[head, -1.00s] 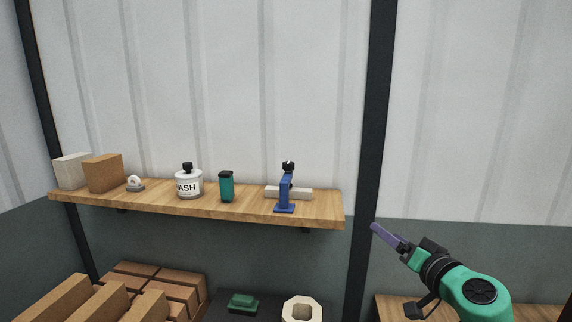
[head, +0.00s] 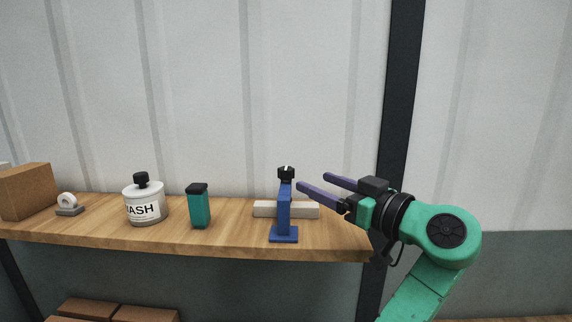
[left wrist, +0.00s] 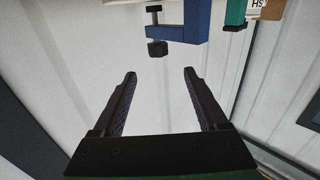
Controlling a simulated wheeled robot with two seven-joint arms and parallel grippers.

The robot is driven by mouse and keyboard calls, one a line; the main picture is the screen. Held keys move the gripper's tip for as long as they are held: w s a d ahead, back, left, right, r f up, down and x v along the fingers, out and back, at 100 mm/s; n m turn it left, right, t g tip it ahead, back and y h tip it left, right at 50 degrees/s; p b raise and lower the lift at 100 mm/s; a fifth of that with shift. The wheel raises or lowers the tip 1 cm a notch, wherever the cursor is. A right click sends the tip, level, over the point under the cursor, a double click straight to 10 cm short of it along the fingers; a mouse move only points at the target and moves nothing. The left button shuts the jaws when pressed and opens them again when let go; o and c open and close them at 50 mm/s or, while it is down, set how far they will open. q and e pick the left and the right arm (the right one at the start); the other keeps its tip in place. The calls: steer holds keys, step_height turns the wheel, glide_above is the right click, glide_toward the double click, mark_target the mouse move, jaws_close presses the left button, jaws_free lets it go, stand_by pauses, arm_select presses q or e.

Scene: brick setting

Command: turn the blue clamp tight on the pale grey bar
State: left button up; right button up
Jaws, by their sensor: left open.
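The blue clamp (head: 284,210) stands upright on the wooden shelf, with a dark knob (head: 286,172) at its top. The pale grey bar (head: 305,211) lies level on the shelf at the clamp, reaching out on both sides of it. My left gripper (head: 313,180) is open and empty, just right of the knob at about its height. Its fingers point left and it appears apart from the clamp. In the left wrist view the knob (left wrist: 157,48) shows upside down, beyond and between the open fingertips (left wrist: 159,74). My right gripper is not in view.
On the shelf (head: 240,243), left of the clamp, stand a green canister (head: 199,208), a white labelled jar (head: 145,207), a small grey and white item (head: 69,204) and a brown block (head: 27,192). A dark post (head: 400,110) stands behind my arm.

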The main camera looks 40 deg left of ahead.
mark_target(292, 173)
arm_select(q)
steer(key=a+p, duration=0.1)
steer(key=a, duration=0.2)
steer(key=w+a+p, duration=0.1)
steer(key=a, duration=0.3)
steer(key=w+a+p, duration=0.1)
steer(key=a+p, duration=0.1)
steer(key=a, duration=0.2)
steer(key=shift+a+f, duration=0.1)
steer(key=shift+f, duration=0.05)
steer(key=shift+s+a, duration=0.1)
steer(key=shift+s+d, duration=0.1)
steer(key=shift+d, duration=0.15)
steer(key=shift+a, duration=0.1)
jaws_close()
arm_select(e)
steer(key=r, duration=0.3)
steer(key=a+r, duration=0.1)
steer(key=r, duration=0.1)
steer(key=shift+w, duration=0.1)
